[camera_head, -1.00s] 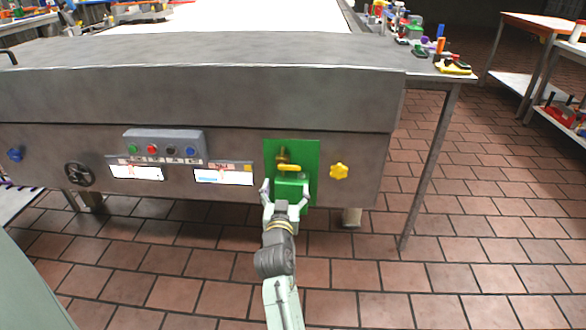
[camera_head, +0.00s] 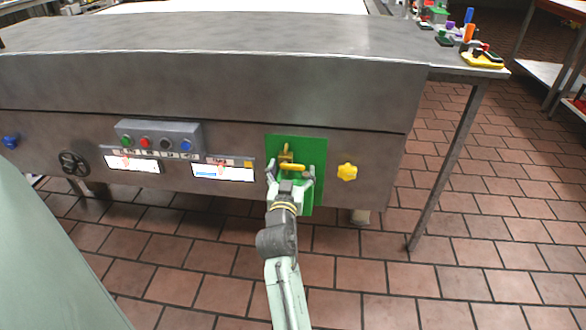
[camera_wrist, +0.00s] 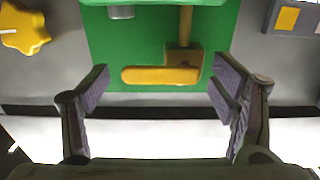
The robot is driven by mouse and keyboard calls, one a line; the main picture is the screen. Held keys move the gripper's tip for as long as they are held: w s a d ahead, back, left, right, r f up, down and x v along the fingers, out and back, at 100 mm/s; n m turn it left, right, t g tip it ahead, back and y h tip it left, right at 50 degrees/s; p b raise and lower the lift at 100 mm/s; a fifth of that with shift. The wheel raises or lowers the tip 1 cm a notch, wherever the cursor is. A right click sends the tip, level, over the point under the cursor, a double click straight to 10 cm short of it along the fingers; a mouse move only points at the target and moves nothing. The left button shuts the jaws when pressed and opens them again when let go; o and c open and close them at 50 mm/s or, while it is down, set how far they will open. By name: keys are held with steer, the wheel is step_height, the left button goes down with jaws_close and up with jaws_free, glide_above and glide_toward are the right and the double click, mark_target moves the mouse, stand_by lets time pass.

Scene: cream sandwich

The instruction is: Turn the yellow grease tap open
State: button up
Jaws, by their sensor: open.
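The yellow tap lever (camera_head: 293,168) lies level on a green panel (camera_head: 317,152) on the front of the grey machine. A brass-coloured pipe (camera_head: 285,152) joins the tap at its left end in the head view. In the wrist view the lever (camera_wrist: 155,76) points left from its squared body, and the pipe (camera_wrist: 186,25) runs upward. My gripper (camera_head: 290,175) is open, its fingertips at either side of the lever in the head view. In the wrist view, a gap shows between the lever and each finger of my gripper (camera_wrist: 161,85). I see no contact.
A yellow star knob (camera_head: 347,172) sits right of the panel. A button box (camera_head: 160,136), two small screens (camera_head: 223,171) and a black handwheel (camera_head: 74,162) are to its left. A table leg (camera_head: 447,170) stands at right. The tiled floor (camera_head: 480,260) is clear.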

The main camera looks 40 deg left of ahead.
mark_target(283, 162)
steer(key=shift+c, duration=0.3)
steer(key=c, duration=1.1)
steer(key=shift+r, duration=0.1)
steer(key=n+p, duration=0.1)
steer(key=n, duration=0.1)
steer(key=r+n+p, duration=0.1)
steer(key=n, duration=0.1)
steer(key=shift+n+p, duration=0.35)
steer(key=shift+n, duration=0.05)
steer(key=n, duration=0.1)
steer(key=n+p, duration=0.1)
steer(key=n, duration=0.1)
steer(key=r+n+p, duration=0.1)
steer(key=shift+s+a+n, duration=0.2)
steer(key=shift+a+n, duration=0.1)
steer(key=n+p, duration=0.2)
steer(key=n, duration=0.1)
steer(key=n+p, duration=0.1)
steer(key=shift+s+a+r, duration=0.2)
steer(key=shift+a+r, duration=0.05)
steer(key=shift+a, duration=0.1)
steer(key=shift+s+a+n+p, duration=0.15)
steer(key=shift+n+p, duration=0.35)
steer(key=shift+n, duration=0.6)
steer(key=shift+s+a+n+p, duration=0.15)
steer(key=shift+n+p, duration=0.35)
steer(key=shift+n, duration=0.6)
steer(key=shift+a, duration=0.1)
